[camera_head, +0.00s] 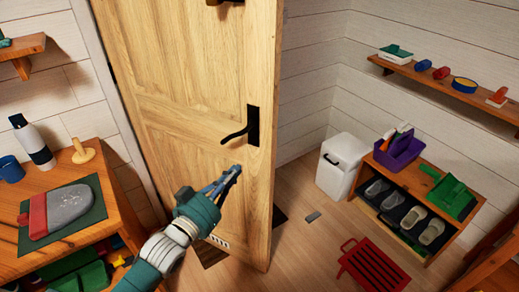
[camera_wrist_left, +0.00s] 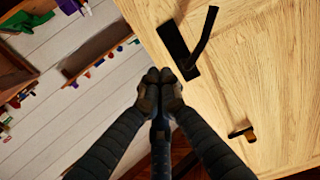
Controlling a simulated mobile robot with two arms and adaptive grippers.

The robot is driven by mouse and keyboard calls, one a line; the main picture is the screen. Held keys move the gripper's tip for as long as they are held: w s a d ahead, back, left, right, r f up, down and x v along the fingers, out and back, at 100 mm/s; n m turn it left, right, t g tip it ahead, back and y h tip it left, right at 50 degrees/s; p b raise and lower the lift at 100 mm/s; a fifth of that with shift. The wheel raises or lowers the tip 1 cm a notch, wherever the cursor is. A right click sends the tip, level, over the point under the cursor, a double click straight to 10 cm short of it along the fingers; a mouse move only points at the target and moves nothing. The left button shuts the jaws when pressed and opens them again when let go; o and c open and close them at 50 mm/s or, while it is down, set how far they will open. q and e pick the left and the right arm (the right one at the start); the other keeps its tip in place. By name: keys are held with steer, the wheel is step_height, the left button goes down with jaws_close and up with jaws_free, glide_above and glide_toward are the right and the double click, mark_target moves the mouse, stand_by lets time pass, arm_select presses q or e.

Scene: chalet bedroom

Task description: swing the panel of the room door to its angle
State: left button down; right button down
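The room door's wooden panel (camera_head: 190,95) stands open into the room at an angle, with its free edge facing me. A dark lever handle (camera_head: 240,133) is on its face near the free edge. In the left wrist view, the panel (camera_wrist_left: 262,75) fills the right side and the handle (camera_wrist_left: 203,42) is just beyond the fingertips. My left gripper (camera_head: 236,170) is in front of the panel, below the handle. In the left wrist view, its fingertips (camera_wrist_left: 160,80) are together, with nothing visible between them. I cannot tell whether they touch the panel. My right gripper is out of view.
A wooden cabinet (camera_head: 112,215) with items on top stands at the left. At the right are a white bin (camera_head: 338,170), a shoe bench (camera_head: 420,250) and a red slatted rack (camera_head: 374,266) on the floor. Floor between door and bin is mostly clear.

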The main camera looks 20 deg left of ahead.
mark_target(262, 140)
arm_select(q)
steer(key=w, duration=0.4)
steer(key=w+d+p, duration=0.1)
steer(key=w, duration=0.4)
steer(key=w+d+p, duration=0.1)
steer(key=w, duration=0.3)
steer(key=shift+w+d+f, duration=0.1)
steer(key=shift+w+d, duration=0.15)
steer(key=shift+w, duration=0.1)
